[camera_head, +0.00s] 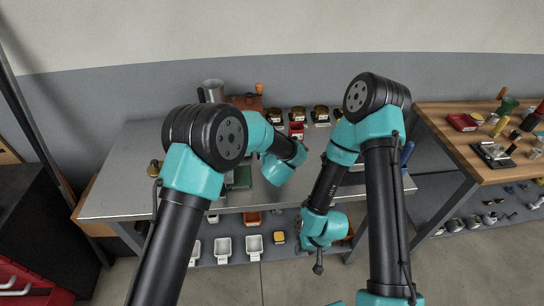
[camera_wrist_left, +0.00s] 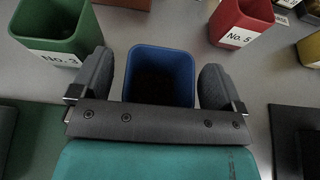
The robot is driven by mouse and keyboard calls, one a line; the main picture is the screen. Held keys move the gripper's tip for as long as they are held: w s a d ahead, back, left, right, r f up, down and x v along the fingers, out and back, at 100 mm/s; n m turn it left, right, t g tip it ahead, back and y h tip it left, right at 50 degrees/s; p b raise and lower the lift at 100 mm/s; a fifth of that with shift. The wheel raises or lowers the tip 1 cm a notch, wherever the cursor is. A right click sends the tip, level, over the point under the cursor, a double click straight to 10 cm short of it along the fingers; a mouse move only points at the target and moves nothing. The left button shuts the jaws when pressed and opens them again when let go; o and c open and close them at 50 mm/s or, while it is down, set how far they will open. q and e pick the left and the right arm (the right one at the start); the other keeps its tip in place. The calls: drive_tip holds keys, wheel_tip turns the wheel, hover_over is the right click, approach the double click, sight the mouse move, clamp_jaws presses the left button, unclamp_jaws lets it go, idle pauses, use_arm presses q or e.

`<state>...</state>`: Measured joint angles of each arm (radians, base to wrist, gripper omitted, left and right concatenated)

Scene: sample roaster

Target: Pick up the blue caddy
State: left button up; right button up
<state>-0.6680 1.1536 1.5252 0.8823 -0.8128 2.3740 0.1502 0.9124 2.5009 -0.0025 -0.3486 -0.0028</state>
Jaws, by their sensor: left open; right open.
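The blue caddy (camera_wrist_left: 160,62) is an open-topped square cup with a dark inside. In the left wrist view it stands between the two fingers of my left gripper (camera_wrist_left: 156,82), which is open, with one finger on each side. I cannot tell whether either finger touches it. In the head view my left arm hides the caddy and the left gripper. My right gripper (camera_head: 318,267) hangs low in front of the table's front edge, away from the caddy. It looks small and is open.
A green caddy labelled No. 3 (camera_wrist_left: 57,25) stands to the left, and a red caddy labelled No. 5 (camera_wrist_left: 240,22) to the right. Several jars (camera_head: 298,114) line the back of the grey table (camera_head: 130,185). A wooden side table (camera_head: 458,150) stands at right.

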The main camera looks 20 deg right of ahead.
idle(0.4)
use_arm(q)
drive_tip(key=c, duration=1.1)
